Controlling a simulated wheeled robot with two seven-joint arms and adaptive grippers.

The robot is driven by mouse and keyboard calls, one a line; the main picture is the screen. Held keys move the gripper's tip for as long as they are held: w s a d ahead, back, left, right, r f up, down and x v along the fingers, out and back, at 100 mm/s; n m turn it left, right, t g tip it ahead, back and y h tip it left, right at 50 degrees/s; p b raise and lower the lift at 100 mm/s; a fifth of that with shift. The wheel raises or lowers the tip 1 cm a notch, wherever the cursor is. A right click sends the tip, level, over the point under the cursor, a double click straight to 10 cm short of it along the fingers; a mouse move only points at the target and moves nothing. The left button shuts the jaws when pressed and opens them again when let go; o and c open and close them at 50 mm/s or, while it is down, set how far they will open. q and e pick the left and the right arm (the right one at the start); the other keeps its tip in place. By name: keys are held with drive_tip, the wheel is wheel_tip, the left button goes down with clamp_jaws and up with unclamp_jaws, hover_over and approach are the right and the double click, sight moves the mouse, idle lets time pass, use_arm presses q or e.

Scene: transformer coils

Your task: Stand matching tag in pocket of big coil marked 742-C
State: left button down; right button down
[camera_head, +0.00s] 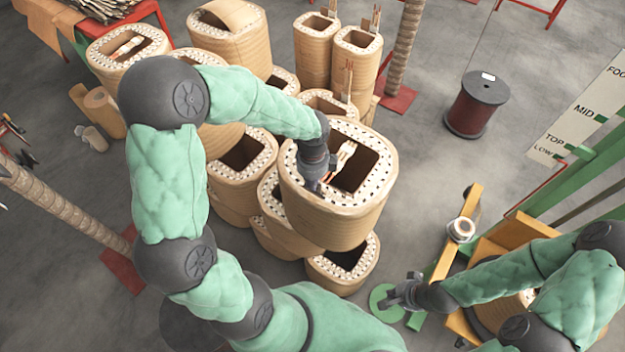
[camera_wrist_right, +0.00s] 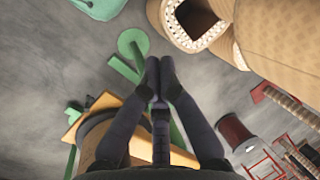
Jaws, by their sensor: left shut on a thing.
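A big tan coil (camera_head: 330,218) with a dotted pale top rim stands at the front of the coil cluster. A pale, orange-edged piece (camera_head: 344,155) shows at its dark opening. My left gripper (camera_head: 325,184) points down at the left part of this coil's top, next to the opening. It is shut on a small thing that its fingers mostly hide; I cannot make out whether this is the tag. No 742-C marking is readable. My right gripper (camera_head: 390,297) hangs low, right of the coils; in the right wrist view its fingers (camera_wrist_right: 160,62) are together and empty.
Several other coils (camera_head: 240,165) crowd behind and left of the big coil. Taller coils (camera_head: 312,50) stand at the back. A dark red spool (camera_head: 476,104) stands on open floor. A green frame with a height board (camera_head: 580,118) is at the right.

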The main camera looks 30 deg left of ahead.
use_arm(q)
drive_tip(key=c, duration=1.3)
unclamp_jaws()
wheel_tip(320, 180, up, 12)
